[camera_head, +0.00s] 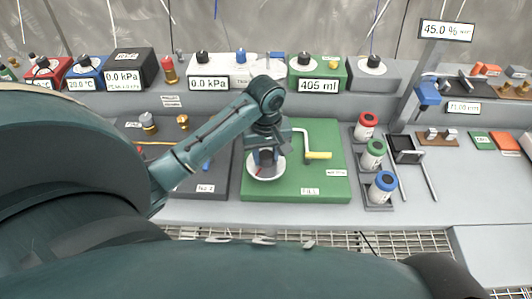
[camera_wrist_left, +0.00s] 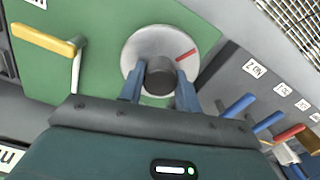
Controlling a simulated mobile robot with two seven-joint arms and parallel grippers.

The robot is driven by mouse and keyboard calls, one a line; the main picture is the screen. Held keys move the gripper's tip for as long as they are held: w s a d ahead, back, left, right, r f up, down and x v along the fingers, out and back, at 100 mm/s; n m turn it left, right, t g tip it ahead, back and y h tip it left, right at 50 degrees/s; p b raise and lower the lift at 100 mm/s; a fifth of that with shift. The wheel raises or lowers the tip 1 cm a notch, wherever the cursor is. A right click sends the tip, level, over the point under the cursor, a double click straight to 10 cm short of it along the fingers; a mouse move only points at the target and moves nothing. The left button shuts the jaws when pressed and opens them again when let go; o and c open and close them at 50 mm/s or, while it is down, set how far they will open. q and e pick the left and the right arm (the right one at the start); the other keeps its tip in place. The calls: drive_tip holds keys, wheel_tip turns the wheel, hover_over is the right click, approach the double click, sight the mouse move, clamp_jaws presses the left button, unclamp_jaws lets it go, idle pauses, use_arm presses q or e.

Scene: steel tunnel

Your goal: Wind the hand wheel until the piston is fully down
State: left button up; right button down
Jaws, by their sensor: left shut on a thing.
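A white round wheel (camera_head: 267,171) with a red mark on its face lies on the green panel (camera_head: 320,170). In the left wrist view the wheel (camera_wrist_left: 135,52) has a dark grey knob (camera_wrist_left: 160,74) at its middle. My left gripper (camera_head: 266,158) points down over the wheel. In the left wrist view its blue fingers (camera_wrist_left: 160,88) are shut on the knob, one on each side. The gripper hides part of the wheel in the head view. I cannot make out a piston. My right gripper is not in view.
A crank with a yellow handle (camera_head: 318,155) stands close right of the wheel on the same panel. A green box behind reads 405 ml (camera_head: 318,86). Red, green and blue topped canisters (camera_head: 374,154) stand to the right. Grey bench lies clear in front.

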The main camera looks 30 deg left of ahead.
sight(266, 154)
use_arm(q)
drive_tip(key=n, duration=0.6)
idle(0.6)
drive_tip(key=o, duration=1)
drive_tip(key=shift+c, duration=0.2)
drive_tip(key=shift+r, duration=0.1)
drive_tip(key=shift+w+a+r, duration=0.1)
drive_tip(key=shift+w+r, duration=0.05)
drive_tip(key=shift+r, duration=0.4)
wheel_tip(266, 154, up, 12)
drive_tip(key=shift+s, duration=0.2)
